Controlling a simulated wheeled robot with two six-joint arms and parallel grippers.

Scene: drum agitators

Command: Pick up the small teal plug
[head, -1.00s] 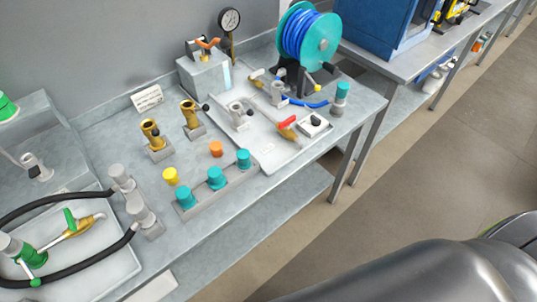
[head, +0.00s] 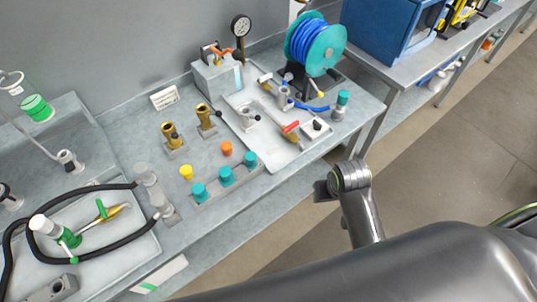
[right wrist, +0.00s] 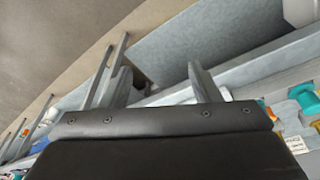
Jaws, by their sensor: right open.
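Three teal plugs, (head: 199,192), (head: 225,176) and (head: 250,159), stand upright in a row on a grey block at the bench's front edge. Another teal-topped piece (head: 343,97) stands at the bench's right end. I cannot tell which is the small teal plug. Teal pieces also show at the right edge of the right wrist view (right wrist: 304,96). My right gripper (head: 323,190) is in front of the bench, right of the row and apart from it. In the right wrist view its two fingers are open with nothing between them (right wrist: 161,78). My left gripper is not in view.
A yellow plug (head: 186,172) and an orange plug (head: 227,148) stand behind the row. Brass fittings (head: 172,135) stand farther back. A white tray (head: 270,158) with valves and a teal hose reel (head: 316,46) are to the right. A black hose (head: 95,190) lies left.

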